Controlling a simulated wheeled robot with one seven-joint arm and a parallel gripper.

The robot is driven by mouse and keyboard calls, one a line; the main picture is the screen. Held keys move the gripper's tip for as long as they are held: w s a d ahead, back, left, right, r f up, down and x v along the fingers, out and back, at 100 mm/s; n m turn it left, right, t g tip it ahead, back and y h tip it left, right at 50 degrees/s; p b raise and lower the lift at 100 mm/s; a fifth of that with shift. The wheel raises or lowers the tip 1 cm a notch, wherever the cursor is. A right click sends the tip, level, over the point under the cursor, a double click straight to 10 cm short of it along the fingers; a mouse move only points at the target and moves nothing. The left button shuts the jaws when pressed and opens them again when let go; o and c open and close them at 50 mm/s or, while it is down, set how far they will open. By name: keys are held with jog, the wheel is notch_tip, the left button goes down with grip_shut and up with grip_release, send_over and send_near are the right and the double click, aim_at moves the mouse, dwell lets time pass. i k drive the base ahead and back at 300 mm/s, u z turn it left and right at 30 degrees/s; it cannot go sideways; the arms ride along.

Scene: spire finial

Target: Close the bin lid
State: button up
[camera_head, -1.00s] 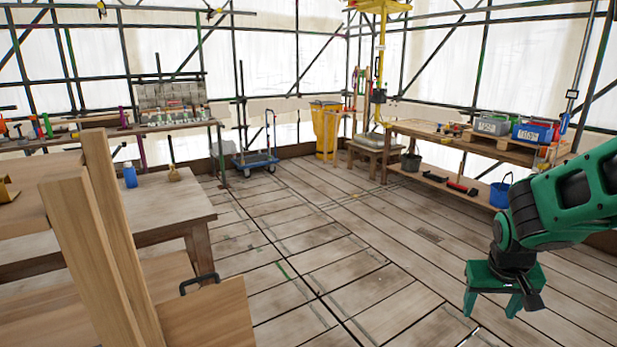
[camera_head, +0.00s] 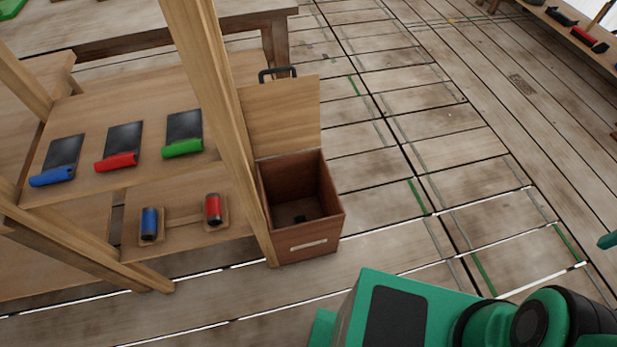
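A brown wooden bin (camera_head: 308,241) stands on the plank floor against the right post of a wooden bench, left of the picture's middle. Its light wooden lid (camera_head: 285,118) is open and stands up at the bin's back edge, with a dark handle (camera_head: 278,73) at its top. A small dark object (camera_head: 300,218) lies on the bin's floor. My green arm fills the lower right, to the right of the bin and apart from it. My gripper's fingers cannot be made out; only a bit of green shows at the right edge.
Wooden posts (camera_head: 222,120) rise just left of the bin. Trowels with blue, red (camera_head: 117,160) and green handles lie on the shelf, with blue and red (camera_head: 213,210) cylinders below. A table (camera_head: 170,28) stands behind. The floor (camera_head: 400,180) right of the bin is clear.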

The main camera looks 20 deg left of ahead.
aim_at(283, 116)
jog(key=u, duration=0.9)
jog(key=i, duration=0.25)
jog(key=u, duration=0.2)
